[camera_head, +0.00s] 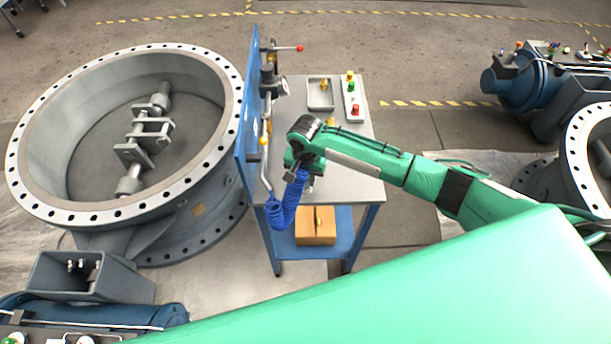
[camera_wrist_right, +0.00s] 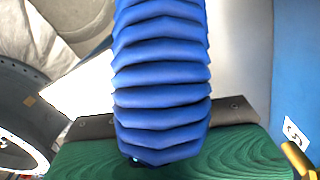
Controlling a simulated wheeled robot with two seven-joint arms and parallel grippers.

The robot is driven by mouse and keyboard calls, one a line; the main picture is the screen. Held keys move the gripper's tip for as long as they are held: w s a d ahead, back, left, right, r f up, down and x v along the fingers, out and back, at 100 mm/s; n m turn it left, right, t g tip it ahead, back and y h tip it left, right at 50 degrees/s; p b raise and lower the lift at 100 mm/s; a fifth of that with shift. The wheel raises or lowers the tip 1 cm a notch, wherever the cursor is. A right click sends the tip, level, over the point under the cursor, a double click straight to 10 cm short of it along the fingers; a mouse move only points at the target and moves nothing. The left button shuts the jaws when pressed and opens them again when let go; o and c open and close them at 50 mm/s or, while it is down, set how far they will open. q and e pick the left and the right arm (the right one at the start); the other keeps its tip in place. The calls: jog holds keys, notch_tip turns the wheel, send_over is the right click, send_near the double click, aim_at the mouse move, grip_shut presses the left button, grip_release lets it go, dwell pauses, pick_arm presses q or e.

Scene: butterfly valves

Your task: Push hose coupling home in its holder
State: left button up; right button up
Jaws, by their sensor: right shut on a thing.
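A ribbed blue hose (camera_head: 287,205) hangs in a bend in front of the blue upright panel (camera_head: 247,125). One end rises to my right gripper (camera_head: 299,173), the other meets a thin metal pipe beside the panel. My right gripper is shut on the hose's upper end, where the coupling would be. The coupling is hidden, and I cannot make out its holder or whether the two touch. In the right wrist view the hose (camera_wrist_right: 162,75) fills the middle and hides the fingertips. My left gripper is not in view.
The grey table (camera_head: 345,125) carries a tray (camera_head: 320,94) and a box with coloured buttons (camera_head: 352,98). A red-tipped lever (camera_head: 298,48) sticks out from the panel. A large valve ring (camera_head: 125,140) stands left.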

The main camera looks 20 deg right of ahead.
jog(key=shift+f, duration=0.1)
jog(key=o, duration=1.5)
jog(key=shift+c, duration=0.2)
notch_tip(320, 180, up, 5)
jog(key=p, duration=0.6)
jog(key=shift+r+p, duration=0.3)
jog(key=shift+r, duration=0.95)
